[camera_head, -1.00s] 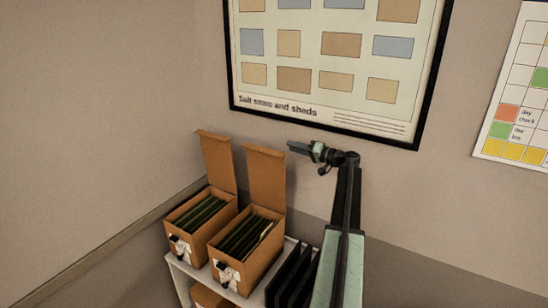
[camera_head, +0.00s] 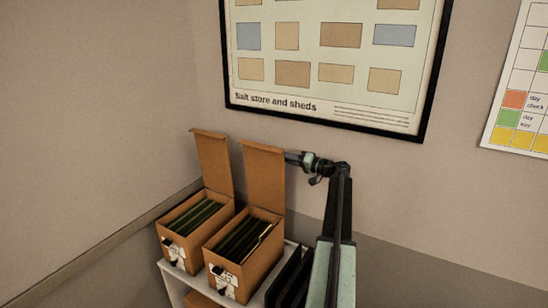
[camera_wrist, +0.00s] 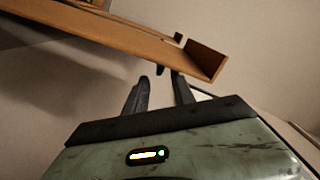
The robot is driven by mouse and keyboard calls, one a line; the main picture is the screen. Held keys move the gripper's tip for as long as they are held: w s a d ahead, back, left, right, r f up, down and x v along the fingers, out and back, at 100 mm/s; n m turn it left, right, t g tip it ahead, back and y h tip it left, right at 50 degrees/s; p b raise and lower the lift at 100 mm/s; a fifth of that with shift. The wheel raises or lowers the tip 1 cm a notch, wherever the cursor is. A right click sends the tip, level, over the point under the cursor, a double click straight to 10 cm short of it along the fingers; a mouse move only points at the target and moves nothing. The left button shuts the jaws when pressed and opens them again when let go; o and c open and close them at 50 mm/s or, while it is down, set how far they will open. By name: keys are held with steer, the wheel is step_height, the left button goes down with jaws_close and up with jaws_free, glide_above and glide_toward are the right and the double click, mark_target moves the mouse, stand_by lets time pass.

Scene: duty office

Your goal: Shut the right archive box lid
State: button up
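The right archive box (camera_head: 258,271) is brown cardboard with dark files in it. Its lid (camera_head: 264,174) stands upright at the back of the box. My gripper (camera_head: 292,157) is beside the right edge of this lid, high up, its tips partly hidden by the lid or just at its edge. In the wrist view the lid (camera_wrist: 140,36) crosses the top as a tilted brown panel. The fingers (camera_wrist: 160,82) point at its lower edge with a gap between them and nothing held. I cannot tell whether they touch the lid.
The left archive box (camera_head: 186,240) stands close by, its lid (camera_head: 214,164) also upright. Black files (camera_head: 290,279) stand right of the boxes on the white shelf (camera_head: 172,285). A framed poster (camera_head: 330,120) hangs on the wall behind.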

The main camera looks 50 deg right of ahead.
mark_target(274, 155)
steer(key=x, duration=0.6)
steer(key=shift+d, duration=0.2)
steer(key=shift+a, duration=0.1)
jaws_close()
steer(key=shift+s, duration=0.15)
stand_by(0.7)
